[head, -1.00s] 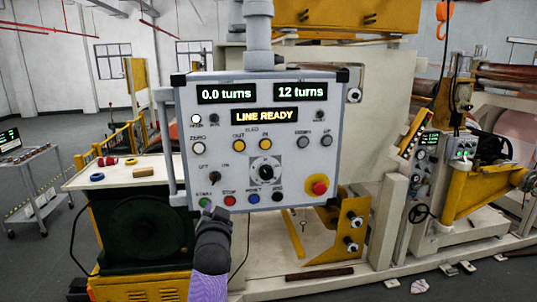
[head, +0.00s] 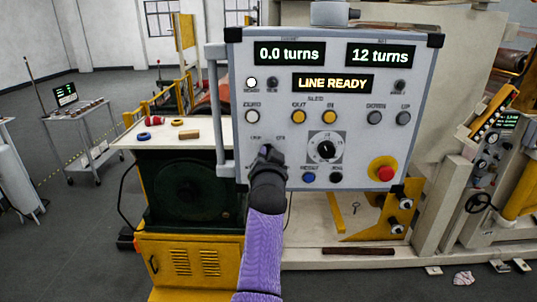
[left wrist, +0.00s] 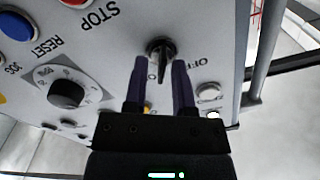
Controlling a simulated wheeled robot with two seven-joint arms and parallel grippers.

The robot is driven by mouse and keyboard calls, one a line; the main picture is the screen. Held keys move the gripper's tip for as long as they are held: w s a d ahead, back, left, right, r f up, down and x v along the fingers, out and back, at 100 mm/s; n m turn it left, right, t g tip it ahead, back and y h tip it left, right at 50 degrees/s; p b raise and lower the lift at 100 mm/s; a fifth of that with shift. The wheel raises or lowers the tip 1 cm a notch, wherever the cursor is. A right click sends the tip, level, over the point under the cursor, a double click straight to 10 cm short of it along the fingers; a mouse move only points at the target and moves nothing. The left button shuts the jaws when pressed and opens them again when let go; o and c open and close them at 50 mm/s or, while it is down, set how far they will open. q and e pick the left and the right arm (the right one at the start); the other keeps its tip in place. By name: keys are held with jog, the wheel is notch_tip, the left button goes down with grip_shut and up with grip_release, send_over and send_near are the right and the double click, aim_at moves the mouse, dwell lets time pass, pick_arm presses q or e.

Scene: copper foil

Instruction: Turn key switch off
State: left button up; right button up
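The grey control panel (head: 270,98) fills the middle of the head view. My left gripper (head: 266,154) is in front of its lower left part and hides the key switch there. In the left wrist view the black key switch (left wrist: 161,47) has its handle pointing down the picture, with the OFF label (left wrist: 181,63) to its right. My left gripper (left wrist: 160,66) is open, one finger on each side of the handle. Gaps show between the fingers and the handle; I cannot tell whether the tips reach the panel. My right gripper is not in view.
Close to the switch are the STOP button (left wrist: 75,3), blue RESET button (left wrist: 14,25) and a dial (left wrist: 66,93). The red emergency button (head: 383,169) is at the panel's lower right. The display (head: 332,83) reads LINE READY. A side rail (head: 221,110) runs along the panel's left edge.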

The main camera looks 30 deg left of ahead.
pick_arm(q)
jog(key=shift+a+f, duration=0.1)
jog(key=shift+a, duration=0.1)
grip_shut()
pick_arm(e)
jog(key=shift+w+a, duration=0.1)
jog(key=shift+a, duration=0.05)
pick_arm(q)
jog(key=shift+f+n+b, duration=0.2)
jog(key=shift+n+b, duration=0.15)
jog(key=shift+n, duration=5.55)
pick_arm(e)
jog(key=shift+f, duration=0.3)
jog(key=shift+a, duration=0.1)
pick_arm(q)
jog(key=shift+o, duration=1.1)
grip_release()
jog(key=shift+w+d, duration=0.1)
jog(key=shift+d, duration=0.05)
jog(key=shift+r, duration=0.1)
